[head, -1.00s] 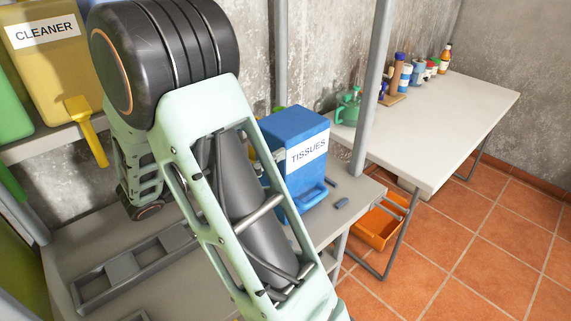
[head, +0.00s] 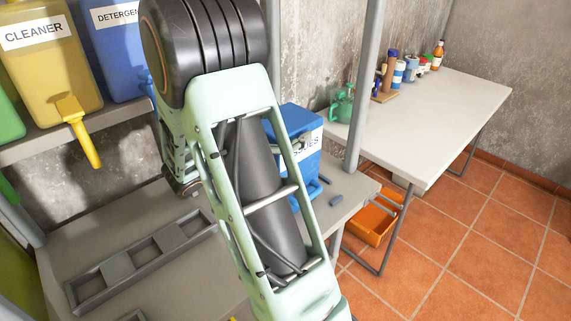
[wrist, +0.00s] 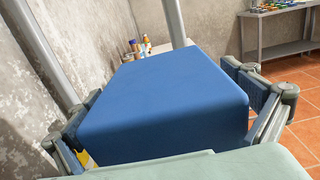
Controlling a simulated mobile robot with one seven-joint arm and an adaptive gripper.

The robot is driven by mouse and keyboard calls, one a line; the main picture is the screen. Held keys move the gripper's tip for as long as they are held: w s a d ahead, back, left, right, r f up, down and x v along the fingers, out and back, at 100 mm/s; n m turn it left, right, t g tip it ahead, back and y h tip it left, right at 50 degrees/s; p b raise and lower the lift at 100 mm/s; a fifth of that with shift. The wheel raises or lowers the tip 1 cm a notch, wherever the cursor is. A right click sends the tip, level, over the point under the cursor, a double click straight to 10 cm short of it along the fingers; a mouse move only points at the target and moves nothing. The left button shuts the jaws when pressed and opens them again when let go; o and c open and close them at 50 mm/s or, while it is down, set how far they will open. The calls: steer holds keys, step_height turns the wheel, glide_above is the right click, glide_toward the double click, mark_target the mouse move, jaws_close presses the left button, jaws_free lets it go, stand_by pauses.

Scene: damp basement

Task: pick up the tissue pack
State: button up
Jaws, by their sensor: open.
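The tissue pack (head: 309,170) is a blue box with a white label, standing on the grey shelf. In the head view my arm's pale green link hides its left part. In the wrist view the blue box (wrist: 165,105) fills the middle, with its smooth top facing the camera. My gripper (wrist: 160,84) is open, with one finger on each side of the box. I cannot tell whether either finger touches it.
A yellow cleaner container (head: 45,55) and a blue detergent container (head: 113,45) stand on an upper shelf. A grey post (head: 365,80) rises beside the pack. An orange crate (head: 372,222) is below.

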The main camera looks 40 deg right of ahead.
steer(key=c, duration=1.9)
steer(key=shift+c, duration=0.4)
steer(key=shift+r, duration=0.15)
